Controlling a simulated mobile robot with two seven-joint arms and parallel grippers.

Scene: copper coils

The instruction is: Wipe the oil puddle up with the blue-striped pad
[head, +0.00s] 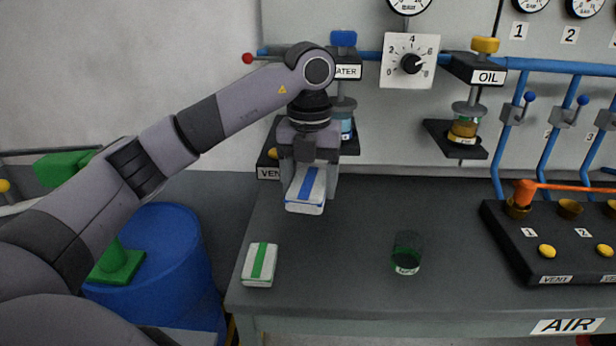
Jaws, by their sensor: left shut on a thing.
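The blue-striped pad (306,190) is white with a blue stripe. My left gripper (309,168) points down and is shut on this pad, which it holds tilted, apparently above the back left of the grey bench (345,290). No oil puddle can be made out on the visible bench top; the arm and pad hide part of the bench behind them. My right gripper is not in view.
A green-striped pad (259,264) lies at the bench's front left. A dark green glass (407,253) stands near the middle front. A black valve block (560,245) is at the right. The OIL dispenser (467,125) hangs at the back. The centre is clear.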

